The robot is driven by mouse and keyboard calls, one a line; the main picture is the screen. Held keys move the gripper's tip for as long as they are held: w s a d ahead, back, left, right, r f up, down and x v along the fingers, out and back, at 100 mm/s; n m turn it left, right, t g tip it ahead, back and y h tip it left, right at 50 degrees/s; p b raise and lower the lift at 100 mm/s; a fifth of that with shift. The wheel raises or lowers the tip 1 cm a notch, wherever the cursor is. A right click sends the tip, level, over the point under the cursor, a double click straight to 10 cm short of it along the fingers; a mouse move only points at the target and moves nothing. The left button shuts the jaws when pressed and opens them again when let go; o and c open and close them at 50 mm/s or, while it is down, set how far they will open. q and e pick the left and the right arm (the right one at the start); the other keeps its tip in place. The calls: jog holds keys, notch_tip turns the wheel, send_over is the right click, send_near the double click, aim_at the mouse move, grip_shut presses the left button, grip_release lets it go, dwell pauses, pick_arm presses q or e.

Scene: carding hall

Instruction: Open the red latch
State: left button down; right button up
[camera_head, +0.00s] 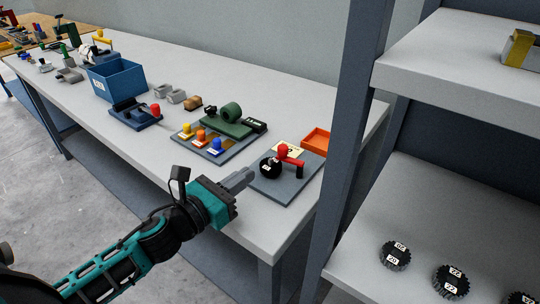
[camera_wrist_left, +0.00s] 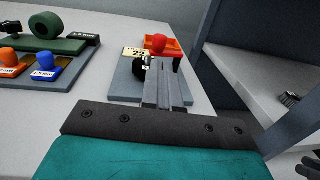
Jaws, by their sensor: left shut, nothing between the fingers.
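The red latch (camera_head: 292,159) is a red lever with a round knob, on a grey plate (camera_head: 291,189) near the right end of the long workbench. A black round knob (camera_head: 268,168) with a small label sits beside it on the same plate. My left gripper (camera_head: 247,177) is shut and empty, its fingers pointing toward the plate from the left, apart from the latch. In the left wrist view the red latch (camera_wrist_left: 158,43) shows beyond the shut fingers (camera_wrist_left: 160,83), which partly hide the black knob (camera_wrist_left: 141,69) and the plate.
An orange tray (camera_head: 316,139) lies behind the plate. A board with coloured knobs (camera_head: 200,134) and a green device (camera_head: 232,118) stands to the left. A shelf unit with an upright post (camera_head: 354,110) and black gears (camera_head: 395,256) is close on the right.

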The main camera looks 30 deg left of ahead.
aim_at(279, 151)
pick_arm(q)
jog(key=p+x, duration=0.1)
jog(key=x, duration=0.7)
jog(key=shift+w+d, duration=0.1)
jog(key=shift+w, duration=0.25)
pick_arm(e)
jog(key=shift+w+r, duration=0.1)
jog(key=shift+r, duration=0.45)
